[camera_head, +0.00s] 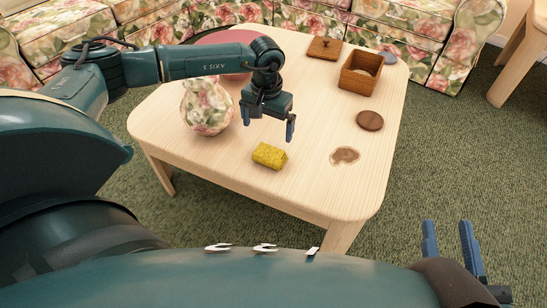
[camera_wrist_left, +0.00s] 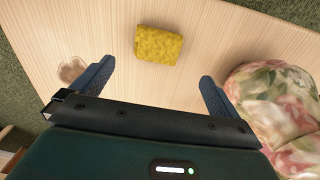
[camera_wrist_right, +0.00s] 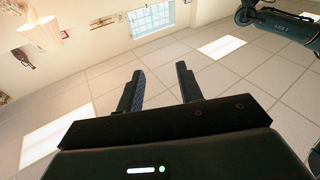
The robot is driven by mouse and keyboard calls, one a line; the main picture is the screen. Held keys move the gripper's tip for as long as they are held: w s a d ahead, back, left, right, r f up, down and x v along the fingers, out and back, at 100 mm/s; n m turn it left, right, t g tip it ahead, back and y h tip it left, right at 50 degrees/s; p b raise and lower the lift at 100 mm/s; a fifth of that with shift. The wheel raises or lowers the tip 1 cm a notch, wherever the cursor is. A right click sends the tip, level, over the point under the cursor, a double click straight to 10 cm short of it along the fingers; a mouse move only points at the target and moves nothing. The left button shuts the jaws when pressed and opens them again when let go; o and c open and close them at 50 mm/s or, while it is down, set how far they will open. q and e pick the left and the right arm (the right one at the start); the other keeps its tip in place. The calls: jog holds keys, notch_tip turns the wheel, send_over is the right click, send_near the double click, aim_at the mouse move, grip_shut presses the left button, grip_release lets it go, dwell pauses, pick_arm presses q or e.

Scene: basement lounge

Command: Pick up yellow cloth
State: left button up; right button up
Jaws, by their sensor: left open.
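The yellow cloth (camera_head: 269,156) is a small folded block lying on the light wooden table (camera_head: 226,157), near its front edge. It also shows in the left wrist view (camera_wrist_left: 158,45), ahead of and between the fingers. My left gripper (camera_head: 268,126) is open and empty, above the table and a little behind the cloth in the head view, not touching it. Its two fingers show wide apart in the left wrist view (camera_wrist_left: 153,84). My right gripper (camera_head: 447,238) is open and empty at the lower right, off the table; its parted fingers show in the right wrist view (camera_wrist_right: 162,88).
A floral vase (camera_head: 207,107) stands left of my left gripper. A brown stain (camera_head: 345,156) and a round wooden coaster (camera_head: 370,120) lie right of the cloth. A wooden box (camera_head: 361,73) and a wooden board (camera_head: 325,48) are farther back. Floral sofas border the table's far side.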

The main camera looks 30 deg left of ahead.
aim_at(270, 152)
pick_arm(q)
notch_tip(270, 152, down, 6)
jog(key=shift+s+d+f+b, duration=0.1)
jog(key=shift+b, duration=0.8)
notch_tip(270, 152, down, 2)
jog(key=shift+d+f+b, duration=0.1)
jog(key=shift+f+b, duration=0.05)
jog(key=shift+b, duration=0.6)
jog(key=shift+w+f+b, duration=0.25)
jog(key=shift+f+b, duration=0.3)
jog(key=shift+f, duration=0.85)
pick_arm(e)
jog(key=shift+w+a+r+n+t+y, duration=0.1)
jog(key=shift+w+r+n+t+y, duration=0.2)
jog(key=shift+r+t+y, duration=0.25)
jog(key=shift+w+r+n+t+y, duration=0.15)
jog(key=shift+r+n+t+y, duration=0.25)
jog(key=shift+r, duration=0.3)
pick_arm(q)
jog(key=c, duration=0.9)
